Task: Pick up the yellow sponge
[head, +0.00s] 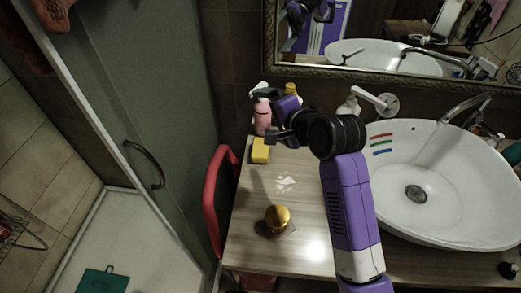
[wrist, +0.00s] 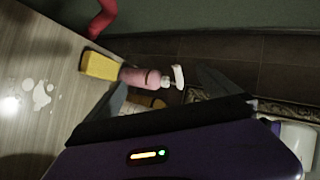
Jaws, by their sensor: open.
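The yellow sponge (head: 260,151) lies on the wooden counter near its far left corner, in front of a pink spray bottle (head: 262,117). In the wrist view the sponge (wrist: 99,65) shows at upper left, with the pink bottle (wrist: 142,77) to its right. My gripper (head: 272,134) is above the back of the counter, close to the sponge and bottle in the head view. In the wrist view its two fingers (wrist: 165,85) are spread wide and the bottle shows between them. The gripper holds nothing, and the sponge is outside the fingers.
A white basin (head: 480,215) with a tap is on the right. A gold round object (head: 277,216) and a white spill (head: 286,183) are on the counter. A yellow-capped bottle (head: 291,89) stands behind. A red chair (head: 215,200) is at the counter's left edge.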

